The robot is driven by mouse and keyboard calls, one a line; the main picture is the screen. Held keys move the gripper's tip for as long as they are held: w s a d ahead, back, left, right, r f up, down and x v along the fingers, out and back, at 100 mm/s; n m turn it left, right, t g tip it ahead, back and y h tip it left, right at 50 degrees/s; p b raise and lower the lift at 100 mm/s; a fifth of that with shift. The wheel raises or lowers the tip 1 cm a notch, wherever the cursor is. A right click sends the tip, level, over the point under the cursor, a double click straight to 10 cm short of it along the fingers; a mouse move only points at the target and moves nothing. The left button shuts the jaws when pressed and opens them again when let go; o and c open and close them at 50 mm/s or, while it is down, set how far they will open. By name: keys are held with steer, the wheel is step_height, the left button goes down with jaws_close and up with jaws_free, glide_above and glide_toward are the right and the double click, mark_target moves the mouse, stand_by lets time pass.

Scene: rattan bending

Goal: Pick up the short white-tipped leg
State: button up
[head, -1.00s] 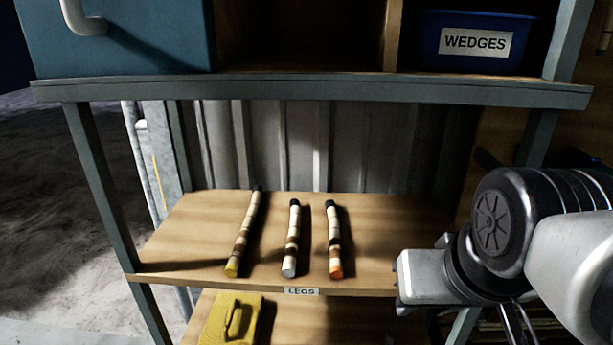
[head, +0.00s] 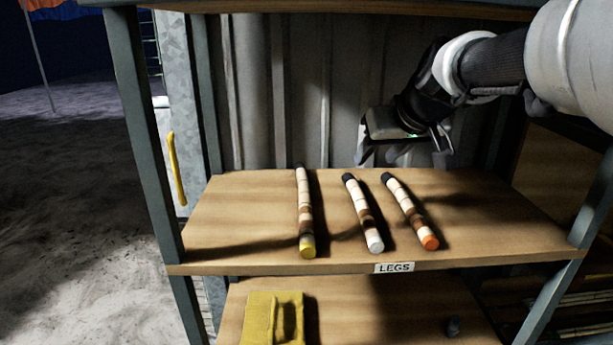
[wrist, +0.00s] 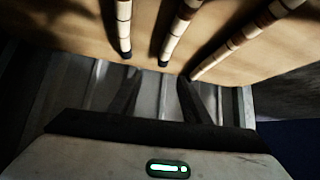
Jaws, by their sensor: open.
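The white-tipped leg (head: 363,213) is the middle of three banded legs lying on the shelf, its white end to the front and its dark end to the back. The yellow-tipped leg (head: 305,212) lies to its left and the orange-tipped leg (head: 409,211) to its right. My gripper (head: 403,152) is open and empty above the back of the shelf, behind the legs' dark ends. In the wrist view the middle leg (wrist: 178,33) has its dark end just beyond and between my open fingers (wrist: 159,76). Its white tip is out of that view.
The wooden shelf (head: 240,235) carries a LEGS label (head: 394,267) on its front edge. A corrugated metal wall (head: 300,95) stands behind it. A yellow case (head: 272,318) sits on the shelf below. Grey posts (head: 150,140) frame the rack. Shelf space is free left and right of the legs.

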glide_toward(352, 179)
steer(key=x, duration=0.3)
steer(key=shift+w+d+f+b, duration=0.2)
steer(key=shift+w+f+b, duration=0.05)
steer(key=shift+w+b, duration=0.1)
steer(key=shift+a+x, duration=0.1)
steer(key=shift+x, duration=1.25)
steer(key=shift+a+x, duration=0.15)
steer(key=shift+x, duration=1.2)
steer(key=shift+s, duration=0.2)
steer(key=shift+c, duration=0.5)
jaws_close()
